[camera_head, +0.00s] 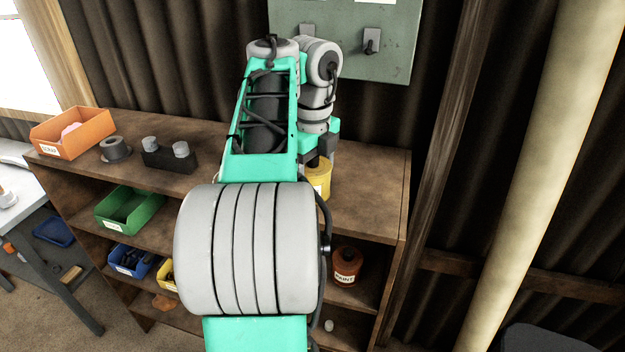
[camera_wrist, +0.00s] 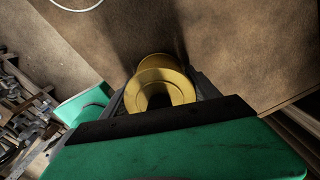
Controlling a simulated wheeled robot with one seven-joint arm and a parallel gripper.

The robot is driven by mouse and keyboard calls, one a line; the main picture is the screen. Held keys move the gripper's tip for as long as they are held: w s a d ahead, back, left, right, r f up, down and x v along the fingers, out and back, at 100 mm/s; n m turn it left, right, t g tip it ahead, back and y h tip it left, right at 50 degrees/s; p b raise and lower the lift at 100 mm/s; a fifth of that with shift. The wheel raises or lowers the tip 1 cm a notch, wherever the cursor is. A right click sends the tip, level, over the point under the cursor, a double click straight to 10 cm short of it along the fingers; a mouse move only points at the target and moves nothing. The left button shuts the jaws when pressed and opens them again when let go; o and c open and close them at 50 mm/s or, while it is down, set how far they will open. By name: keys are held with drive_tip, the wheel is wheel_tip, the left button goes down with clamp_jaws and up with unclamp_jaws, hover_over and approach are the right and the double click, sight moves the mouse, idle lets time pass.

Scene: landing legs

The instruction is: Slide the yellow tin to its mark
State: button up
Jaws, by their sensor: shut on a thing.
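The yellow tin (camera_head: 320,179) stands on the top of the brown wooden shelf unit, right of its middle, with a pale label on its side. It is partly hidden behind my arm in the head view. My gripper (camera_head: 318,158) is above it, pointing down, and is shut on it. In the wrist view the yellow tin (camera_wrist: 162,88) shows its round top with a dark centre, between the fingers of my gripper (camera_wrist: 160,100). I cannot make out a mark on the shelf top in either view.
On the shelf top (camera_head: 375,190) at left are an orange bin (camera_head: 72,132), a grey ring-shaped part (camera_head: 115,149) and a dark block with two grey cylinders (camera_head: 167,154). Lower shelves hold a green bin (camera_head: 129,210) and a red-brown tin (camera_head: 346,265). The shelf top right of the tin is clear.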

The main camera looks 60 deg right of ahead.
drive_tip(key=c, duration=0.6)
drive_tip(key=o, duration=1.5)
